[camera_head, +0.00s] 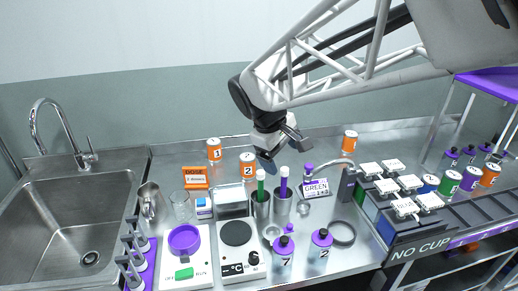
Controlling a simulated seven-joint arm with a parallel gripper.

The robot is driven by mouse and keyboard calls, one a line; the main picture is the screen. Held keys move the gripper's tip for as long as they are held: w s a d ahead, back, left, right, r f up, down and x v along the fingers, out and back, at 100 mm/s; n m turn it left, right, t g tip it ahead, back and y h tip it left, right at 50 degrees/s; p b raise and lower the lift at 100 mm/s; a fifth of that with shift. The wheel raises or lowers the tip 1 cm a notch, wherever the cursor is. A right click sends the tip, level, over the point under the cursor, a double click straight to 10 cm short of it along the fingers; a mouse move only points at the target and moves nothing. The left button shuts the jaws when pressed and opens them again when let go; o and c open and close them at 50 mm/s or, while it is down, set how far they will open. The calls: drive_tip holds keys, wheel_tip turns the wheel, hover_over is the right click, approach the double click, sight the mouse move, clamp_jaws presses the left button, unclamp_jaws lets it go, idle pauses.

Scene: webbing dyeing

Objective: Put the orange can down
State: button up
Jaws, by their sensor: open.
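Several orange cans with white lids show in the head view. The can labelled 1 (214,151) stands upright at the back of the steel counter. The can labelled 2 (247,166) stands upright a little to its right and nearer. Another orange can (349,141) stands at the back right, and one more (489,175) stands on the right-hand rack. My gripper (284,156) is open, just right of can 2, pointing down. I see nothing held in it. Whether its left finger touches can 2 cannot be told.
A green-handled cup (261,205) and a purple-handled cup (283,206) stand close below my gripper. An orange DOSE box (196,177) is left. The sink (75,215) fills the far left.

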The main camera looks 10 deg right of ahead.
sight(248, 166)
drive_tip(key=s+f+m+y, duration=0.1)
drive_tip(key=s+m, duration=0.2)
drive_tip(key=s, duration=0.6)
drive_tip(key=s+d+f+m+t+y, duration=0.1)
drive_tip(key=s+m, duration=0.3)
drive_tip(key=s, duration=0.6)
drive_tip(key=shift+f+t+y, duration=0.3)
drive_tip(key=shift+f+y, duration=0.3)
drive_tip(key=shift+y, duration=0.2)
drive_tip(key=shift+o, duration=0.3)
drive_tip(key=shift+w+d, duration=0.1)
drive_tip(key=shift+r, duration=0.15)
